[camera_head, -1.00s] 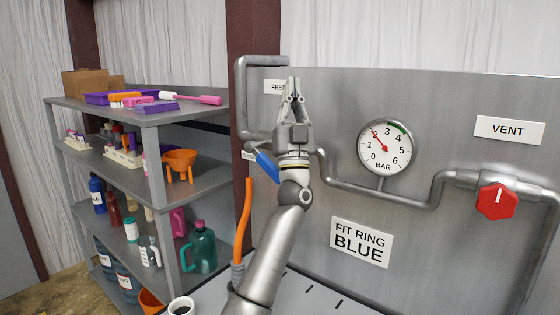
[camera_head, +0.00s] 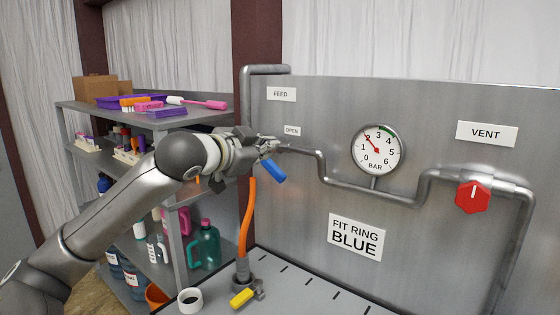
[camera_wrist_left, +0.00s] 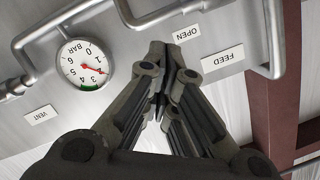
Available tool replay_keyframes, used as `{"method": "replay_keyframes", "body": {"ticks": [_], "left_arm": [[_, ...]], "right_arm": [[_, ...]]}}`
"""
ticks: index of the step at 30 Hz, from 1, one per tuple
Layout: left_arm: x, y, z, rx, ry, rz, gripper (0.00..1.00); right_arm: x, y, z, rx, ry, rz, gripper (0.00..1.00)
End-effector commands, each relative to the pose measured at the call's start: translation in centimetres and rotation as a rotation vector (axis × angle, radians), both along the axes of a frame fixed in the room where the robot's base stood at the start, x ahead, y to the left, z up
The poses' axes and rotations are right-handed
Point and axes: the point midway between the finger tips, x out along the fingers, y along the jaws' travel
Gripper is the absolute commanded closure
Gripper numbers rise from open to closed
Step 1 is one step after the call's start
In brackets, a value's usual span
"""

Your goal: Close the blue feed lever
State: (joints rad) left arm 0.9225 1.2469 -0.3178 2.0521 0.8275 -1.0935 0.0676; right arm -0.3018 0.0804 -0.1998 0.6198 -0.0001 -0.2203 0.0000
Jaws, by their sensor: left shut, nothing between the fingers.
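The blue feed lever (camera_head: 267,169) is on the pipe at the left of the grey panel, below the OPEN label (camera_head: 291,130). Its handle slants down to the right. My left gripper (camera_head: 275,147) is shut and empty, reaching in from the left just above the lever. I cannot tell whether it touches the lever. The gripper and wrist hide the valve body. In the left wrist view the shut fingertips (camera_wrist_left: 159,52) point at the panel near the upside-down OPEN and FEED labels, and the blue lever does not show. My right gripper is not in view.
A gauge (camera_head: 377,150) and a red vent knob (camera_head: 473,197) are farther right on the panel. An orange hose (camera_head: 248,215) hangs below the lever. A yellow handle (camera_head: 243,298) and a white ring (camera_head: 190,300) are below. A loaded shelf (camera_head: 90,106) stands at the left.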

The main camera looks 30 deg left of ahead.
Motion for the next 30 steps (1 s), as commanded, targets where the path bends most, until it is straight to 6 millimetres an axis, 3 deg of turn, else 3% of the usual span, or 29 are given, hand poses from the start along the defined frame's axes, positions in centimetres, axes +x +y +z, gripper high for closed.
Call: {"method": "replay_keyframes", "body": {"ticks": [3, 7, 20, 24, 30], "left_arm": [[0.0, 0.5, -0.4, -0.004, 0.022, 0.022, 1.0], [1.5, 0.5, -0.5, -0.008, 0.024, 0.022, 1.0], [9.8, 1.0, -2.2, -0.005, 0.022, 0.021, 1.0], [9.5, 2.3, -4.2, -0.001, 0.024, 0.023, 1.0], [9.6, 3.1, -5.5, -0.002, 0.021, 0.021, 1.0]], "right_arm": [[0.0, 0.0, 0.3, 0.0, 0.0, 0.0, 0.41], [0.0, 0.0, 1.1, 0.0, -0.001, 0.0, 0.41], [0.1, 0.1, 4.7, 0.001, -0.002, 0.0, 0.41], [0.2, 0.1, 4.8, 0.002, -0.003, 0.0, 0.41], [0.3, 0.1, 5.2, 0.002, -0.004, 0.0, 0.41]]}}
